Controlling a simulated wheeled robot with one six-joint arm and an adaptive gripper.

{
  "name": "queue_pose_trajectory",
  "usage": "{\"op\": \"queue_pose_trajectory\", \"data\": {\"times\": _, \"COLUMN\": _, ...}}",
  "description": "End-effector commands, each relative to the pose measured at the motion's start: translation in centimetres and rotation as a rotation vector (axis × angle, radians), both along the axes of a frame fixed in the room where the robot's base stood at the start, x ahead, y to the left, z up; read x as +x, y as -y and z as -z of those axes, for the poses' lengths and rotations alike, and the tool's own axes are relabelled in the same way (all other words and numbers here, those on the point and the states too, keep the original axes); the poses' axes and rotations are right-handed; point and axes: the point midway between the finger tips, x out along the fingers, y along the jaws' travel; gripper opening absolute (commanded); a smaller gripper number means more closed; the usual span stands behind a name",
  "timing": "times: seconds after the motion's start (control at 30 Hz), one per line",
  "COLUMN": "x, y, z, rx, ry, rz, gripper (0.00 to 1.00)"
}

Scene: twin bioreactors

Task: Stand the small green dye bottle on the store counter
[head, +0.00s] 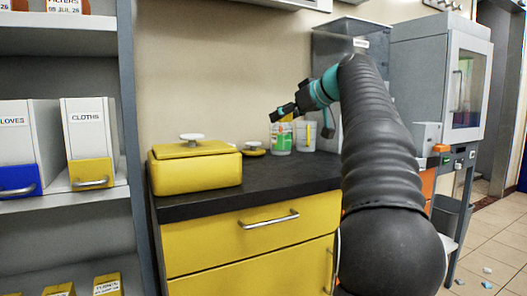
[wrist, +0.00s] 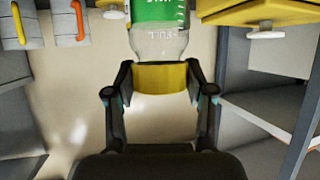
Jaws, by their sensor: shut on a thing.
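The small green dye bottle (head: 281,138) is clear with a green label and a yellow cap. It is upright over the dark counter (head: 205,205) in the head view; I cannot tell if its base touches the top. My gripper (head: 285,116) is above it, shut on the yellow cap. In the wrist view my gripper (wrist: 160,80) has one finger on each side of the cap, and the bottle (wrist: 160,42) runs out of the top of the picture, its lower part hidden.
A yellow box (head: 195,168) with a white knob stands left on the counter, with a small yellow lidded item (head: 254,150) behind it. A pale container (head: 305,137) is close right of the bottle. Shelves (head: 128,100) rise at the left. The counter's front middle is clear.

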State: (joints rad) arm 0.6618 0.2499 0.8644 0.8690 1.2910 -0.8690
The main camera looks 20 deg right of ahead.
Motion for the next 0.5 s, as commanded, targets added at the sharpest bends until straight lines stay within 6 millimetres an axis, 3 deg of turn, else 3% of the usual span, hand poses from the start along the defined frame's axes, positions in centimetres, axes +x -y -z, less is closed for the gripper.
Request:
{"op": "queue_pose_trajectory", "data": {"times": 0.23, "x": 3.5, "y": -2.6, "z": 2.8, "rx": 0.000, "ry": 0.000, "rz": 0.001, "gripper": 0.12}}
{"op": "queue_pose_trajectory", "data": {"times": 0.5, "x": 4.7, "y": -3.6, "z": 4.3, "rx": 0.000, "ry": 0.001, "rz": 0.003, "gripper": 0.12}}
